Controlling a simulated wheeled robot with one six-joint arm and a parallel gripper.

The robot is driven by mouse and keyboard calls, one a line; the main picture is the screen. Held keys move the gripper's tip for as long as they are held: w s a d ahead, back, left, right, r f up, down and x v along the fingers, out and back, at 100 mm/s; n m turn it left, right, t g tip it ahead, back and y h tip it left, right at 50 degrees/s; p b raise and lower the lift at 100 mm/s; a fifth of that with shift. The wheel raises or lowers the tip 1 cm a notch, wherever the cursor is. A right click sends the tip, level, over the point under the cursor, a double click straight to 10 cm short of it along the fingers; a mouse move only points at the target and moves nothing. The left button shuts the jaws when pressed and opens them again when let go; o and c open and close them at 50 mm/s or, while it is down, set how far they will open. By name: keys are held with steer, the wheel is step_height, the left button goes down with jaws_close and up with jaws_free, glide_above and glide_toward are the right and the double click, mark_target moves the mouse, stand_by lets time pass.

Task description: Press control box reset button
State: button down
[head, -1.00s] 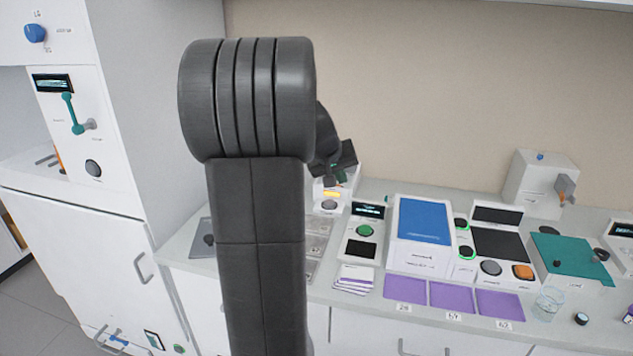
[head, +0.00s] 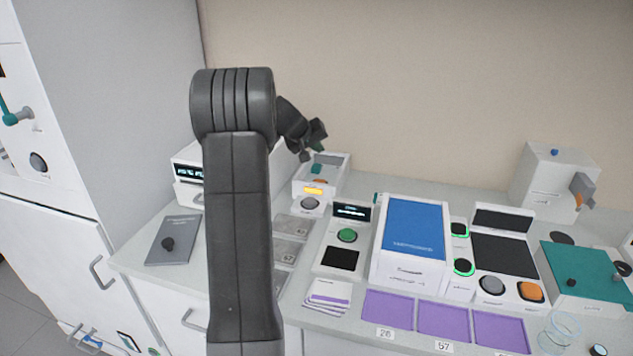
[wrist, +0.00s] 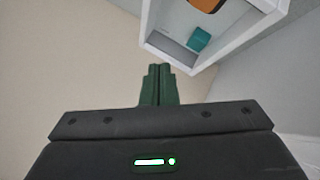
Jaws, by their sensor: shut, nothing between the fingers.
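A small white box (head: 303,192) with a lit amber display and a grey round button (head: 310,204) on its front stands at the back of the counter. Its open top holds a teal block (head: 316,169) and an orange part. The wrist view shows what looks like the same box (wrist: 215,55) at upper right, with the teal block (wrist: 198,39) inside. No label reading control box is legible. My gripper (head: 314,150) is above the rear of this box, apart from the button. Its green fingers (wrist: 158,70) are together and empty. My arm hides part of the counter.
Right of it stands a unit with a green button (head: 347,235), then a blue-topped box (head: 413,228) and a device with grey and orange buttons (head: 492,285). A grey plate with a knob (head: 174,240) lies at left. Purple mats (head: 443,318) line the front.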

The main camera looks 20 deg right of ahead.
steer(key=b, duration=0.5)
glide_above(322, 180)
steer(key=s+a, duration=0.1)
steer(key=a, duration=0.1)
step_height(322, 180, down, 7)
steer(key=shift+s+a+f, duration=0.1)
steer(key=shift+s+f, duration=0.05)
steer(key=shift+f+b, duration=0.7)
steer(key=shift+f, duration=0.1)
stand_by(1.0)
steer(key=shift+f+b, duration=0.4)
steer(key=shift+b, duration=0.25)
steer(key=shift+f+b, duration=0.55)
steer(key=shift+b, duration=0.05)
stand_by(0.5)
steer(key=shift+r, duration=0.1)
steer(key=shift+r+p, duration=0.55)
steer(key=shift+r, duration=0.3)
